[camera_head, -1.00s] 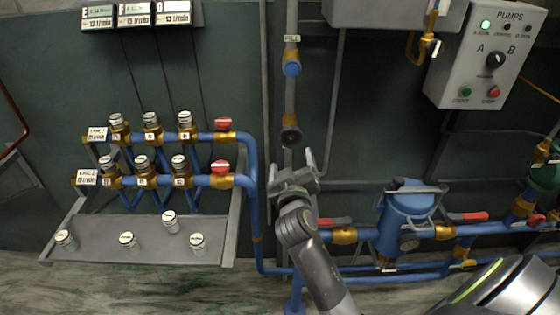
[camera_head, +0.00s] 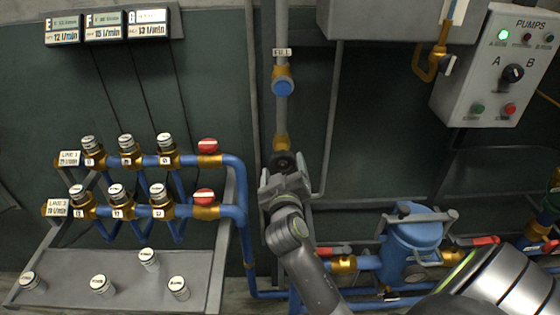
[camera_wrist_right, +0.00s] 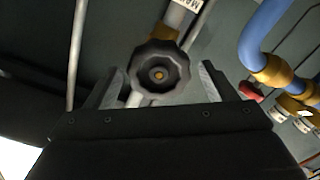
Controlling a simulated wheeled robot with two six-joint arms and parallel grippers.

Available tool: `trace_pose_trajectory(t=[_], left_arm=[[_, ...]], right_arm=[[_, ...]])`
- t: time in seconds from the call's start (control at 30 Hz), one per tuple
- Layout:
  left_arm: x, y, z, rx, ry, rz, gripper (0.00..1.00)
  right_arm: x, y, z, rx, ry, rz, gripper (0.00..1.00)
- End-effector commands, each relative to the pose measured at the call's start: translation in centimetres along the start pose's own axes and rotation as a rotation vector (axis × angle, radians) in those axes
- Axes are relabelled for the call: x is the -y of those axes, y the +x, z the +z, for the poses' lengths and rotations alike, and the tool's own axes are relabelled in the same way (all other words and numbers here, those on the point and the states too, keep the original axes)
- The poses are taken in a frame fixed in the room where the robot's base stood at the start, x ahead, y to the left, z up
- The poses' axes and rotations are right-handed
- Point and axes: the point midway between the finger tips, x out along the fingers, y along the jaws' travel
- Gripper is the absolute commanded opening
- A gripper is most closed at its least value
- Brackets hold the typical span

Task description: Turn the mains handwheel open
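The mains handwheel is a black, lobed knob with a brass centre, seen face-on in the right wrist view (camera_wrist_right: 158,75). In the head view its dark rim (camera_head: 284,160) shows low on the vertical grey pipe, partly hidden by my right gripper. My right gripper (camera_head: 284,176) is just in front of and below it. In the right wrist view the two fingers stand apart, one on each side of the handwheel; I see gaps and no clear contact. A label above it is cut off, showing "Ma". My left gripper is not in view.
A blue valve (camera_head: 283,87) sits higher on the same pipe. Blue manifold pipes with red-capped valves (camera_head: 207,147) are close on the left, above a grey tray (camera_head: 215,270). A blue canister (camera_head: 412,236) and a pumps panel (camera_head: 495,70) are on the right.

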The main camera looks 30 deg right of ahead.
Motion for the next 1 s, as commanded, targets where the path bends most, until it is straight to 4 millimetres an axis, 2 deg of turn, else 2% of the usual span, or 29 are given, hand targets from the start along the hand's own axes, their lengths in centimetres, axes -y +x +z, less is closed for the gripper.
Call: trace_pose_trajectory(t=[0.03, 0.3, 0.53, 1.0], left_arm=[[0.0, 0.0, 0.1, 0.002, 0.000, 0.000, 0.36], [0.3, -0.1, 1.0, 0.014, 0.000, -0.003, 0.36], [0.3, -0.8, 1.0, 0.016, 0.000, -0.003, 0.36], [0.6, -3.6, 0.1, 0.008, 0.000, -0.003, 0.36]], right_arm=[[0.0, 0.0, 0.0, 0.000, 0.000, 0.000, 0.71], [0.0, 0.0, 0.0, -0.001, 0.000, -0.001, 0.36], [-0.1, 0.0, -0.3, 0.000, -0.049, 0.000, 0.36], [-0.1, 0.0, -0.3, -0.001, -0.393, -0.001, 0.36]])
